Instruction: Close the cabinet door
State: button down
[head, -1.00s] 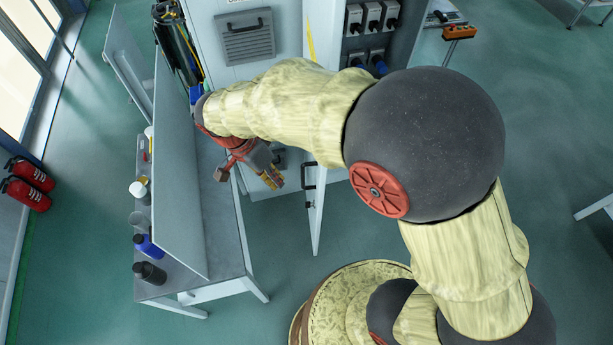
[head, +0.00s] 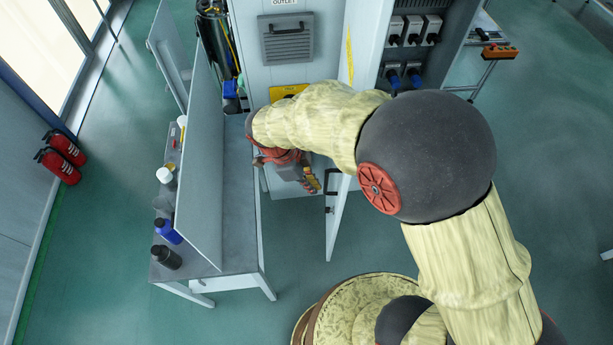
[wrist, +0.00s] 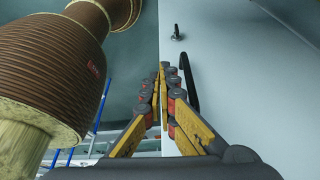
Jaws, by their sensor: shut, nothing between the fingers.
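The cabinet door (head: 340,205) is a pale grey panel standing open, seen nearly edge-on in the head view, with a yellow strip on its upper part. My arm hides part of it. It fills the right of the wrist view (wrist: 245,85). A black bar handle (wrist: 187,82) is on the face towards my gripper. My gripper (head: 315,185) is on the left, outer side of the door, near handle height. In the wrist view its yellow-tipped fingers (wrist: 163,70) are together and empty, just left of the handle. I cannot tell whether they touch the door.
The open cabinet bay with plugs (head: 412,30) is right of the door. A bench (head: 238,235) with an upright panel and several bottles is at left. Fire extinguishers (head: 62,155) are by the wall. The floor in front of the door is clear.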

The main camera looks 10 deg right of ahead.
jog(key=shift+s+d+f+p, duration=0.2)
jog(key=shift+d+f, duration=0.25)
jog(key=shift+d, duration=0.4)
jog(key=shift+s+d+f+p, duration=0.1)
jog(key=shift+d+f+p, duration=0.3)
jog(key=shift+d, duration=0.4)
jog(key=shift+s+d+f+p, duration=0.1)
jog(key=shift+d+f+p, duration=0.1)
jog(key=shift+d+f, duration=0.5)
jog(key=shift+d+r, duration=0.2)
